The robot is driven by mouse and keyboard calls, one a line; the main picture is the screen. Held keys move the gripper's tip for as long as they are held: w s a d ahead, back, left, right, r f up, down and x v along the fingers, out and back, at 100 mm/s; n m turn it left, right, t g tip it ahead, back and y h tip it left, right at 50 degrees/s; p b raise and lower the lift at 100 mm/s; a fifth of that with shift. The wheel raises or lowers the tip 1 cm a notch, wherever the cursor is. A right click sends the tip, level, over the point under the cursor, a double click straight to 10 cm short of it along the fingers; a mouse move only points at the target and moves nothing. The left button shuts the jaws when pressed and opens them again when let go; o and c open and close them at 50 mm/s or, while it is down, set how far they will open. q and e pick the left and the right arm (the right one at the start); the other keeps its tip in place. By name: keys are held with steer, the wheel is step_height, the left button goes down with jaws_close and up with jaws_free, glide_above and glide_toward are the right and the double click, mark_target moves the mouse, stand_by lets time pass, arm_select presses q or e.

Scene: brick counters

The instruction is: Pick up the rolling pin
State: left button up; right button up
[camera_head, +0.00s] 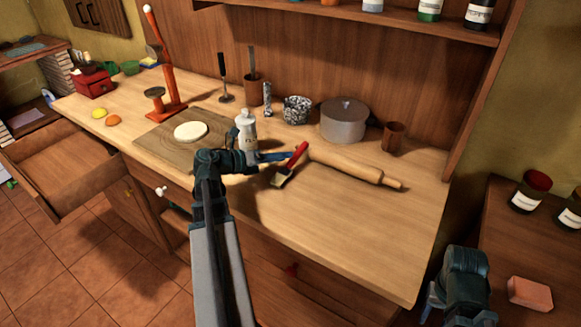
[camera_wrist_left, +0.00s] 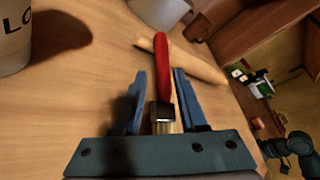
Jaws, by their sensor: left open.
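The wooden rolling pin (camera_head: 348,167) lies on the counter, running from behind the red brush towards the lower right. In the left wrist view the rolling pin (camera_wrist_left: 205,68) lies crosswise beyond the fingertips. My left gripper (camera_head: 276,157) is open, left of the rolling pin and apart from it. A brush with a red handle (camera_head: 297,158) lies in front of the pin's left end. In the wrist view the brush (camera_wrist_left: 162,65) shows between the spread fingers, its handle reaching across the pin. My right gripper (camera_head: 430,304) is at the lower right; its jaws are unclear.
A white bottle (camera_head: 246,131) stands just behind my left gripper. A board (camera_head: 157,142) with dough (camera_head: 190,131) lies further left. A grey pot (camera_head: 344,123) and brown cup (camera_head: 394,136) stand behind the pin. The counter's front right is clear.

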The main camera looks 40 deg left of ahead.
mark_target(296, 156)
arm_select(q)
steer(key=shift+d+b+x, duration=0.25)
steer(key=shift+b+x, duration=0.45)
steer(key=shift+x, duration=1.6)
steer(key=shift+w+d+f, duration=0.15)
steer(key=shift+w+d, duration=0.05)
steer(key=shift+w, duration=0.1)
steer(key=shift+c, duration=0.2)
jaws_close()
